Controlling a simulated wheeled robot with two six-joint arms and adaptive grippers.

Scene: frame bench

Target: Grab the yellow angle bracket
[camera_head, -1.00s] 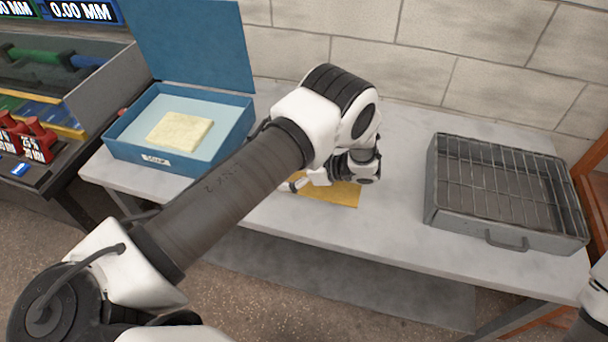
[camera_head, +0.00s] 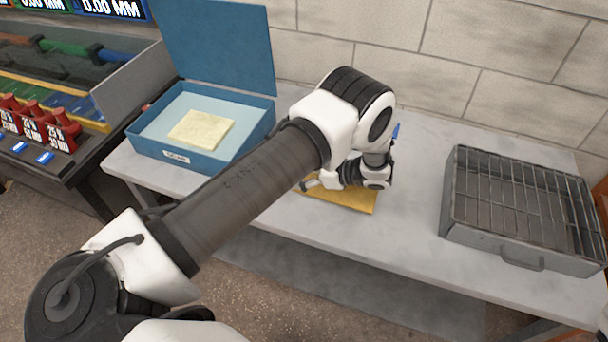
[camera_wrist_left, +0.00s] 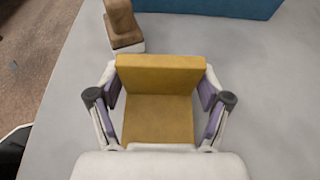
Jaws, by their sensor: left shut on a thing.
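The yellow angle bracket (camera_wrist_left: 158,118) is between the fingers of my left gripper (camera_wrist_left: 160,92) in the left wrist view, with one flange raised at its far side. Both finger pads press on its left and right sides, so the gripper is shut on it. In the head view the bracket (camera_head: 352,198) shows at the tabletop, partly covered by my left wrist and gripper (camera_head: 322,182). I cannot tell whether it is clear of the table.
A blue open-lidded box (camera_head: 205,158) with a yellowish block (camera_head: 201,129) stands left on the grey table (camera_head: 420,245). A metal wire-topped tray (camera_head: 520,255) stands right. A brown-handled object (camera_wrist_left: 122,25) is just beyond the bracket.

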